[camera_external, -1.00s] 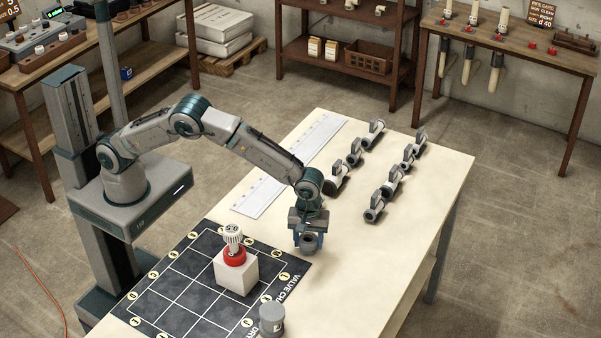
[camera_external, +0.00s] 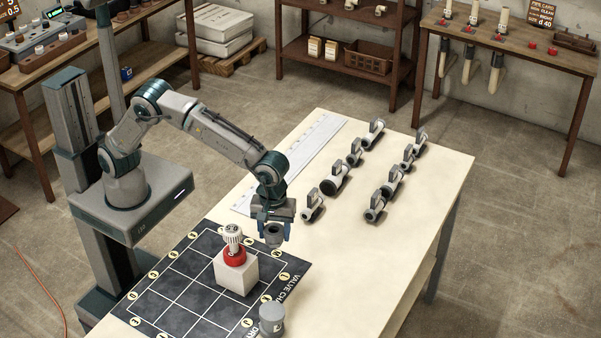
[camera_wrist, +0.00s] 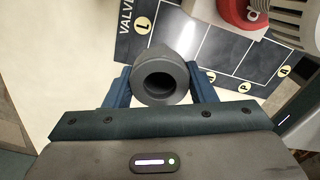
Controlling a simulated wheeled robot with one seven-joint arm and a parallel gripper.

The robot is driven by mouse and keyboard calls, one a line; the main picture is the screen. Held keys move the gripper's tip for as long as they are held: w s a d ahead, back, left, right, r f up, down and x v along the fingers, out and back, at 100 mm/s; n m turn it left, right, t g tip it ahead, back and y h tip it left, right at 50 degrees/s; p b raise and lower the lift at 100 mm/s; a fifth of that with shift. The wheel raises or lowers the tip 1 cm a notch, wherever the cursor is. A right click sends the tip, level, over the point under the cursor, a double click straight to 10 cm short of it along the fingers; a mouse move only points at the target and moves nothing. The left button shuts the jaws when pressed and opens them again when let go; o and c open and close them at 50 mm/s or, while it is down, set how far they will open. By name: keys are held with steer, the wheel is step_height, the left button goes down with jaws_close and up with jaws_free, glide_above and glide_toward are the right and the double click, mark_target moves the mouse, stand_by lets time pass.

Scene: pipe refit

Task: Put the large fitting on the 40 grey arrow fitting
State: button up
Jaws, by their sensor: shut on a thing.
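My gripper (camera_external: 274,230) is shut on a dark grey hollow fitting (camera_external: 273,237), held above the table between the mat and the rows of fittings. In the wrist view the fitting (camera_wrist: 163,80) sits between the blue fingers (camera_wrist: 160,88) with its round opening toward the camera. Several grey and white pipe fittings lie in two rows on the table, one near fitting (camera_external: 313,206) just right of my gripper and others farther back, such as this one (camera_external: 375,207). Their size marks and arrows are too small to read, so I cannot tell which is the 40 grey arrow fitting.
A white block (camera_external: 236,274) with a red ring and a white ribbed knob (camera_external: 233,236) stands on the dark gridded mat (camera_external: 180,295). A grey cylinder (camera_external: 272,320) stands at the mat's near right corner. The table's right front (camera_external: 360,270) is clear.

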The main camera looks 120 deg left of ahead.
steer(key=w+d+r+m+p, duration=0.1)
steer(key=d+r+p, duration=0.35)
steer(key=d, duration=0.85)
steer(key=w+d+r+p, duration=0.1)
steer(key=d+r+p, duration=0.4)
steer(key=d, duration=0.9)
steer(key=p, duration=0.3)
glide_above(271, 309)
step_height(271, 309, down, 6)
steer(key=shift+f, duration=0.1)
step_height(271, 309, down, 3)
steer(key=shift+f+p, duration=0.15)
steer(key=shift+p, duration=0.6)
steer(key=shift+f, duration=0.4)
steer(key=shift+f+b, duration=0.4)
steer(key=shift+f, duration=0.2)
steer(key=o, duration=1)
